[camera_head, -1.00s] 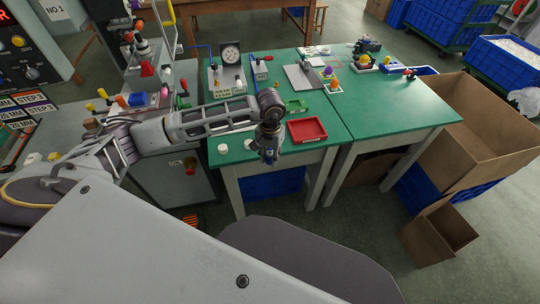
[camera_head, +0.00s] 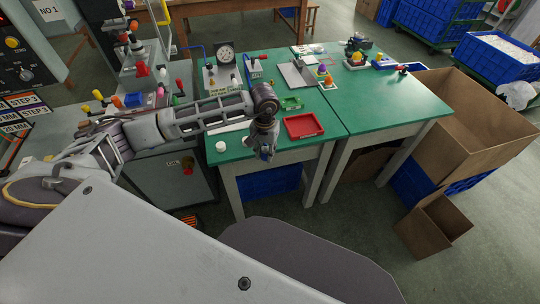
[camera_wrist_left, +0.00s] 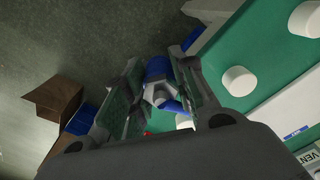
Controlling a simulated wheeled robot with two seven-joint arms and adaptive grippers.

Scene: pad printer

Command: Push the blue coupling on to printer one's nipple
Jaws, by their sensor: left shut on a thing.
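My left gripper (camera_head: 262,150) hangs just off the front edge of the green table, fingers pointing down. In the left wrist view it is shut on the blue coupling (camera_wrist_left: 158,70), which sits between the two finger pads and shows a metallic hexagonal end. In the head view the coupling is mostly hidden by the gripper, with only a little blue showing low down. My right gripper is not in view.
The green table (camera_head: 345,115) holds a red tray (camera_head: 304,126), a pressure gauge unit (camera_head: 225,56) with a blue hose, and a white round cap (camera_head: 220,146). More white caps (camera_wrist_left: 239,81) show in the wrist view. Cardboard boxes (camera_head: 433,228) stand at the right.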

